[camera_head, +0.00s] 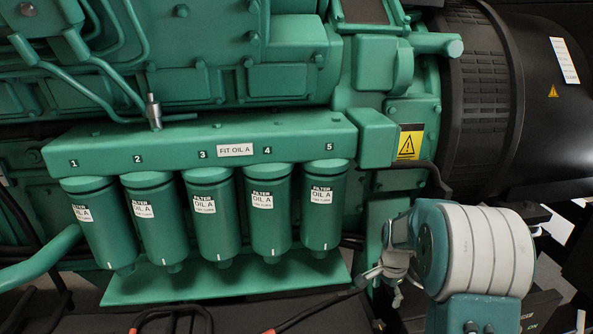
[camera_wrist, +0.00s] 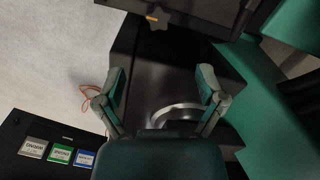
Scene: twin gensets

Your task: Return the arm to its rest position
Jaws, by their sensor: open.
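My gripper (camera_wrist: 161,76) is open in the wrist view, its two fingers spread wide with nothing between them. Behind the fingers lie a black surface and a silver ring (camera_wrist: 176,110), partly hidden by the gripper body. In the camera_head view, my arm (camera_head: 480,250) shows at the lower right as a rounded teal and white joint. It stands in front of the green engine and below the black generator housing.
A row of several green oil filters (camera_head: 215,215) hangs under a numbered green manifold (camera_head: 290,142), left of my arm. The black generator housing (camera_head: 505,95) is behind. In the wrist view, a panel with grey, green and blue labels (camera_wrist: 60,154) and an orange cable (camera_wrist: 88,100) lie left.

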